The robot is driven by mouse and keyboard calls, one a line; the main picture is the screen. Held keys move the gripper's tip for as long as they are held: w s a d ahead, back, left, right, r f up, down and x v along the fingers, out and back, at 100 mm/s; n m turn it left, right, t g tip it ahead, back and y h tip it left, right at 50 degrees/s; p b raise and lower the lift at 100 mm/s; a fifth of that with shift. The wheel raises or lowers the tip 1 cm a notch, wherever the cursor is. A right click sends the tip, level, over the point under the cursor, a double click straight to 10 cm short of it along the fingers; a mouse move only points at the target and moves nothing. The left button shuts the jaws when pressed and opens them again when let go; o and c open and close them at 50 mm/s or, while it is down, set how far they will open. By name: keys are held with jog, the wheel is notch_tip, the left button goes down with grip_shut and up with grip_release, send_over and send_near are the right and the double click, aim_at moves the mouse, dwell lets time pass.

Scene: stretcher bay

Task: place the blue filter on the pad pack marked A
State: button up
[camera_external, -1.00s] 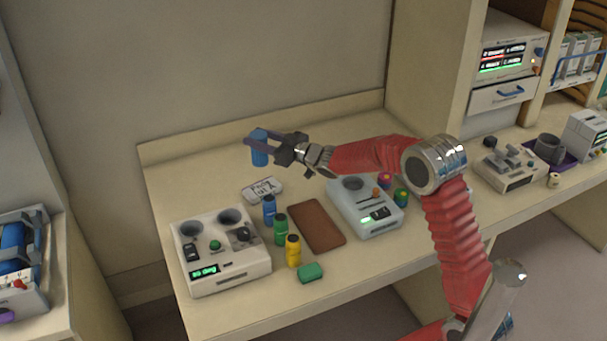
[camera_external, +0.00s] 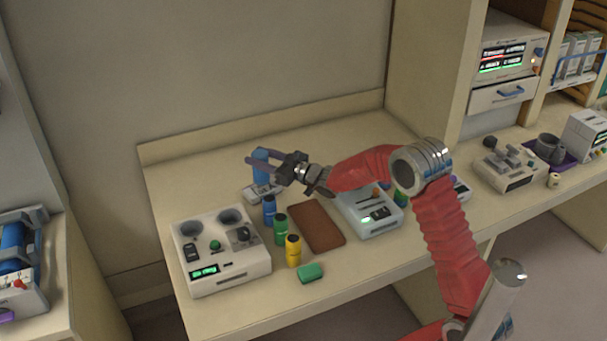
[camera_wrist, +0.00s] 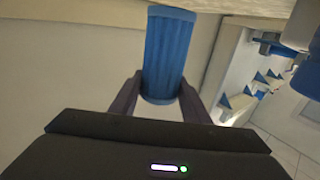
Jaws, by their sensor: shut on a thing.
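The blue filter (camera_external: 261,166) is a ribbed blue cylinder. My gripper (camera_external: 266,163) is shut on it and holds it upright at the back left of the bench. In the wrist view the filter (camera_wrist: 165,60) stands between the two dark fingers. The white pad pack (camera_external: 254,193) lies on the bench right below the filter in the outside view. The filter and gripper hide part of the pack and its marking. I cannot tell whether the filter's lower end touches the pack.
Just in front of the pack stand a blue bottle (camera_external: 269,208), a green bottle (camera_external: 280,229) and a yellow bottle (camera_external: 293,250). A white device with two wells (camera_external: 222,262), a brown mat (camera_external: 317,227), a grey device (camera_external: 378,222) and a green block (camera_external: 311,273) are nearby.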

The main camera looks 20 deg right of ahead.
jog(key=shift+f, duration=1.35)
jog(key=shift+f, duration=0.1)
jog(key=o, duration=1.2)
jog(key=shift+s+d, duration=0.1)
jog(key=shift+v, duration=3.6)
jog(key=shift+d, duration=0.1)
